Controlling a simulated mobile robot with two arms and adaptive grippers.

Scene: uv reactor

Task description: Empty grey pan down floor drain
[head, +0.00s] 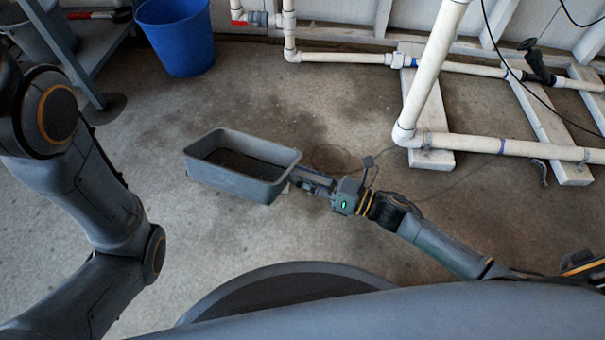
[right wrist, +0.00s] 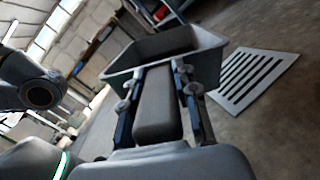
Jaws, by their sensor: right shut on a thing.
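The grey pan (head: 225,178) is a rectangular tub held off to the left of my right gripper (head: 298,180), which is shut on its near right end. The pan looks roughly level, with a dark inside whose contents I cannot make out clearly. In the right wrist view the pan (right wrist: 205,68) is beyond the fingers, with a grey bar (right wrist: 157,105) between them. The floor drain (right wrist: 255,76) is a pale slotted grate to the right of the pan there. I cannot make out the drain in the head view. My left arm shows at the left, its gripper out of frame.
A blue bucket (head: 180,38) stands at the back left beside a grey metal stand (head: 80,55). White pipes (head: 465,143) on wooden supports (head: 432,158) run along the wall and out at the right. The concrete floor around the pan is open.

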